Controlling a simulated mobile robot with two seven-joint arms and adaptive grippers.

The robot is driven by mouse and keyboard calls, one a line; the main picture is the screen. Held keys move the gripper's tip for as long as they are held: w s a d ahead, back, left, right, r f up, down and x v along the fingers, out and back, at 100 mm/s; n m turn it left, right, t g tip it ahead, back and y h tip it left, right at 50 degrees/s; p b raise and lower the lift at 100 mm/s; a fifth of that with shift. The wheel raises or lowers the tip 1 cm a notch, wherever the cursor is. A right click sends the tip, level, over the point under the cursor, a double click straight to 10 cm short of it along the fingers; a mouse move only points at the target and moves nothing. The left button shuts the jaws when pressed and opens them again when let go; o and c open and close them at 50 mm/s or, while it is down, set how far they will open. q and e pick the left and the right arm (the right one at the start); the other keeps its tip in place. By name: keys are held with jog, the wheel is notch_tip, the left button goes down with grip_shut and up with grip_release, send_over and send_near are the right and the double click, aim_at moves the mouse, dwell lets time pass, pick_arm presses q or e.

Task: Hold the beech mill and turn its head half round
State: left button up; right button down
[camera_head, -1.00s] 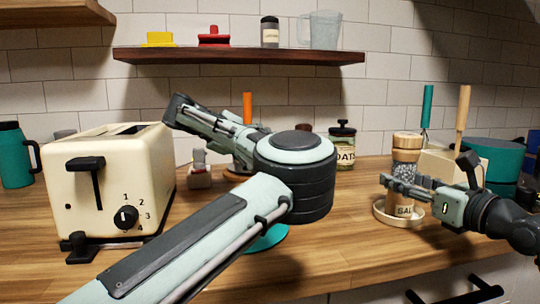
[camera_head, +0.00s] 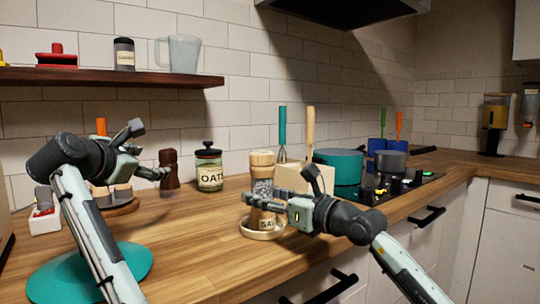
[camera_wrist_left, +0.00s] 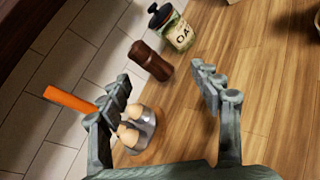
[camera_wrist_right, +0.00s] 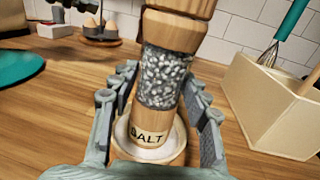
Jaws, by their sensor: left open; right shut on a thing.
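The beech mill (camera_head: 262,187) has a pale wooden head (camera_head: 262,160), a clear middle filled with salt and a lower wooden part labelled SALT. It stands upright on a round pale dish (camera_head: 249,232). My right gripper (camera_head: 264,205) is shut around its lower part. In the right wrist view, the mill (camera_wrist_right: 163,78) sits between the fingers, its top cut off by the frame edge. My left gripper (camera_head: 150,170) is open and empty, left of the mill and well apart from it; its open fingers also show in the left wrist view (camera_wrist_left: 163,80).
A dark brown mill (camera_head: 168,172) and an oats jar (camera_head: 209,170) stand behind, between my left gripper and the beech mill. A utensil box (camera_head: 300,178) and teal pot (camera_head: 338,170) are to the right. Counter in front of the brown mill is clear.

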pick_arm(q)
jog(key=s+d+n+t+h, duration=0.1)
jog(key=s+d+h, duration=0.2)
jog(key=d, duration=0.8)
jog(key=n+h, duration=0.1)
jog(key=h, duration=0.2)
send_near(257, 159)
jog(key=shift+g, duration=0.3)
jog(key=x, duration=0.4)
jog(key=shift+w+a+r, duration=0.1)
jog(key=shift+w+r, duration=0.05)
jog(key=shift+w, duration=0.35)
jog(key=shift+w+d, duration=0.15)
jog(key=shift+d, duration=0.15)
jog(key=x, duration=1.1)
jog(key=shift+w+d+r, duration=0.1)
jog(key=shift+r, duration=0.05)
jog(key=shift+c, duration=0.6)
jog(key=c, duration=1.2)
